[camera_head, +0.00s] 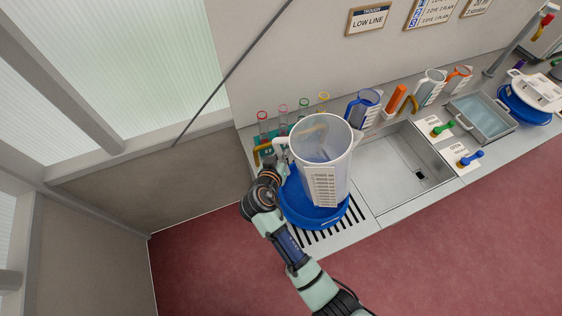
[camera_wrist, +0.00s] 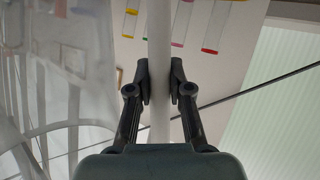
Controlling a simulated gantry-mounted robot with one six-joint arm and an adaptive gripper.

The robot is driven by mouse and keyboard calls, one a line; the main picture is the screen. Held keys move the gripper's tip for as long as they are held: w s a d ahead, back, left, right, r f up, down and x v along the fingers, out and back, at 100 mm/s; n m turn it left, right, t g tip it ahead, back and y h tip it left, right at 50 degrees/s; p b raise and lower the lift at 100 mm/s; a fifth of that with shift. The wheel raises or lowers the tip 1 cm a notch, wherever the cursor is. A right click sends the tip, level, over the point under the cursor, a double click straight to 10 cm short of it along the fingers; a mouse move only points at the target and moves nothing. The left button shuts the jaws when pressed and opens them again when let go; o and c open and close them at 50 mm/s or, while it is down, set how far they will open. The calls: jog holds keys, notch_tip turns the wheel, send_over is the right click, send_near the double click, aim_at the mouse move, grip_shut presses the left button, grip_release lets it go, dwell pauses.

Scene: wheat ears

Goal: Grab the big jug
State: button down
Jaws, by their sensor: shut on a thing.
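The big jug (camera_head: 325,165) is clear and whitish with a printed scale label on its front. In the head view it stands over a round blue basin (camera_head: 292,205), its open mouth facing up. I cannot tell if its base touches the basin. Its handle (camera_head: 281,145) is on the left side. My gripper (camera_wrist: 159,82) is shut on the pale upright handle bar (camera_wrist: 159,30) in the wrist view, one finger on each side. The jug's clear wall (camera_wrist: 65,70) fills the left of that view. In the head view my fingertips are largely hidden beside the jug.
Several coloured-rim tubes (camera_head: 303,106) stand behind the jug. A blue-handled jug (camera_head: 362,106) and other smaller jugs line the wall. A sink (camera_head: 395,165) is to the right, then a grey tray (camera_head: 483,117). A wall closes the left side.

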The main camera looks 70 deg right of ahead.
aim_at(280, 139)
notch_tip(280, 139, up, 14)
jog(key=shift+f+b, duration=0.25)
jog(key=shift+b, duration=0.05)
dwell(0.3)
jog(key=shift+w, duration=0.1)
